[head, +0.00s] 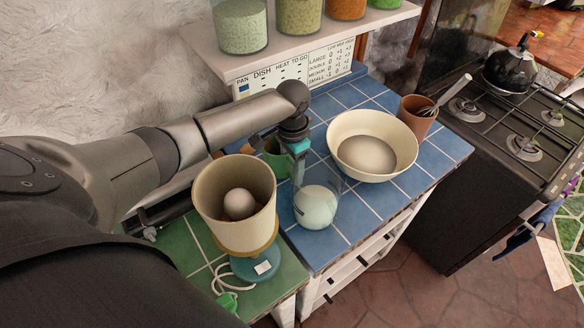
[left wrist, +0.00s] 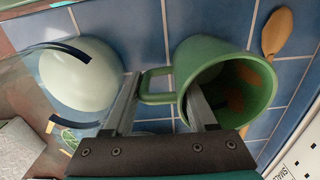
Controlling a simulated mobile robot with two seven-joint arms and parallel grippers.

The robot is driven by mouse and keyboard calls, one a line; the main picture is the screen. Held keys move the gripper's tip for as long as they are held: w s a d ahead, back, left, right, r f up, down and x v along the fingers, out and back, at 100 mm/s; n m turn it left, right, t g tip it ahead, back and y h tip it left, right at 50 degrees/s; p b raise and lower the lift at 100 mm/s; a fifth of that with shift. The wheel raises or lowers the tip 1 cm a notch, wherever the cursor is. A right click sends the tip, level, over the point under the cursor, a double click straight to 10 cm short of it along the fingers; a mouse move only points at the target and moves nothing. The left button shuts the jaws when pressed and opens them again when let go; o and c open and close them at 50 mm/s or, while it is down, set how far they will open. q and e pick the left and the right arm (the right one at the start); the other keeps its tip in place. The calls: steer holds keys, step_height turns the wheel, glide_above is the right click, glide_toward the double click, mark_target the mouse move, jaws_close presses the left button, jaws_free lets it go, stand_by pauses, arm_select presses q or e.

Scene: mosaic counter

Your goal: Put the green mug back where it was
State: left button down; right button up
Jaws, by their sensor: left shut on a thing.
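The green mug (left wrist: 185,62) shows in the left wrist view with its mouth toward the camera and its handle to the left. Some brownish patches show inside it. In the head view the mug (head: 275,160) is partly hidden behind my left gripper (head: 297,176) and a beige container. My left gripper is shut on the mug at its handle side, one finger inside the mouth and the other outside, beyond the handle. I cannot tell whether the mug touches the blue tiles. My right gripper is in neither view.
A glass vessel with pale contents (head: 316,206) stands close to my gripper. A beige container (head: 213,207) stands front left, a cream bowl (head: 343,127) and a terracotta pot (head: 414,121) to the right. A wooden spoon (left wrist: 276,32) lies by the mug. Front-right blue tiles are free.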

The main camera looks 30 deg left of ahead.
arm_select(q)
steer(key=shift+c, duration=2.4)
jaws_free()
steer(key=shift+f, duration=0.1)
step_height(320, 180, up, 12)
steer(key=shift+r+p, duration=0.2)
steer(key=shift+p, duration=0.6)
